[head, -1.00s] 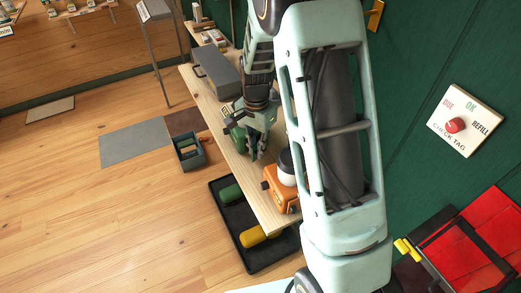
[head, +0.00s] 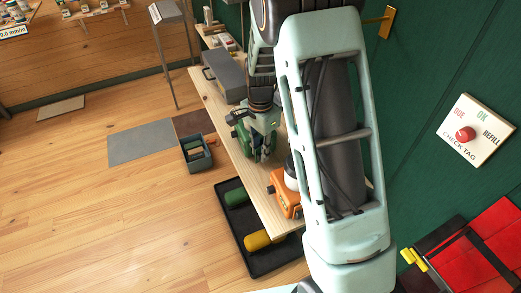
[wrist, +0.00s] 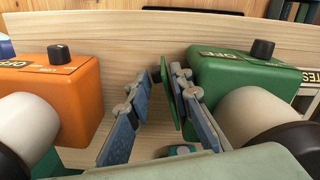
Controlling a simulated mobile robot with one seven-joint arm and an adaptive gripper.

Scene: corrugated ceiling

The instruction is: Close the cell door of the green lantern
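The green lantern (wrist: 238,78) stands on the wooden bench at the right of the wrist view, with a black knob on top and a pale lens facing the camera. It also shows in the head view (head: 239,130), partly hidden by my gripper. A thin green flap, apparently its cell door (wrist: 170,98), stands out at its left side. My gripper (wrist: 154,98) is open in the wrist view, low beside the lantern. The flap is between the fingers, close to the right finger; I cannot tell whether they touch. My gripper also shows in the head view (head: 262,150).
An orange lantern (wrist: 62,88) stands left of my fingers, with a narrow gap between. A grey box (head: 224,76) lies farther back on the bench (head: 232,143). A black tray (head: 262,262) with green and yellow cylinders and a small bin (head: 197,160) are on the floor.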

